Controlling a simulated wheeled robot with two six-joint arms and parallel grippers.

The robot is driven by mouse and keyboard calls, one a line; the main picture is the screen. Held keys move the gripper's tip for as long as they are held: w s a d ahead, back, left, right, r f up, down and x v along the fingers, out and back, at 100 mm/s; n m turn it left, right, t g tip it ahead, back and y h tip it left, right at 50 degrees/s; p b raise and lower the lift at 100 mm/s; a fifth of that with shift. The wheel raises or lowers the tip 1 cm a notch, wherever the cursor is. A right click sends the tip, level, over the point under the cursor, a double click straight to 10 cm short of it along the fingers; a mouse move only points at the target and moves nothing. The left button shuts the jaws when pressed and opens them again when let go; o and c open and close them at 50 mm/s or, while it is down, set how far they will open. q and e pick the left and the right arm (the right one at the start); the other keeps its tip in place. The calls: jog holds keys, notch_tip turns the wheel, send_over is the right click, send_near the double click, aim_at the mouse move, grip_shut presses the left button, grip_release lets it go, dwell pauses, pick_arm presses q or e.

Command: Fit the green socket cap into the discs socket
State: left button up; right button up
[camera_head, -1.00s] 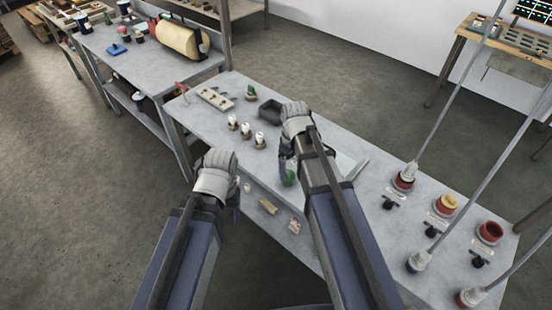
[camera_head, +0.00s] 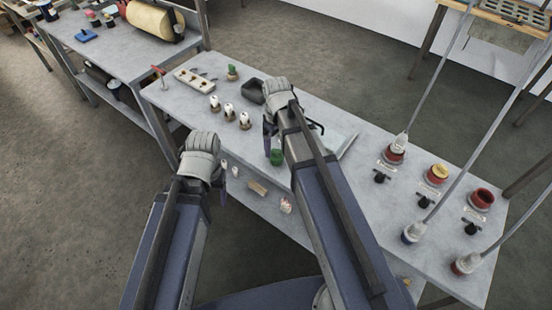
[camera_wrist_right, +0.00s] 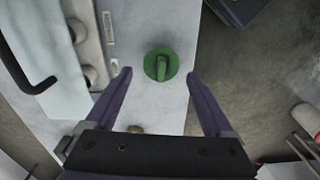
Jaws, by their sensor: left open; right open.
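The green socket cap (camera_head: 276,157) is near the bench's front edge, partly behind my right arm in the head view. In the right wrist view the cap (camera_wrist_right: 162,64) is a round green disc with a raised grip bar. My right gripper (camera_wrist_right: 159,73) is open, with one finger on each side of the cap and visible gaps; it is not holding it. My left gripper (camera_head: 221,192) is open and empty in front of the bench, left of the cap. I cannot tell which fitting is the discs socket.
Three white-topped pieces (camera_head: 229,110), a dark bin (camera_head: 252,91) and a pale tray (camera_head: 191,80) stand at the bench's back left. A pale plate (camera_wrist_right: 38,40) lies beside the cap.

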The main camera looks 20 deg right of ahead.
aim_at(276, 151)
notch_tip(276, 151, down, 5)
jog(key=b, duration=0.4)
jog(key=shift+a+f+b, duration=0.1)
jog(key=shift+b, duration=0.3)
pick_arm(q)
notch_tip(276, 151, down, 5)
pick_arm(e)
jog(key=c, duration=1.2)
notch_tip(276, 151, up, 10)
jog(key=p, duration=1)
jog(key=shift+r, duration=0.2)
pick_arm(q)
notch_tip(276, 151, up, 10)
jog(key=shift+c, duration=0.2)
pick_arm(e)
jog(key=shift+f, duration=0.1)
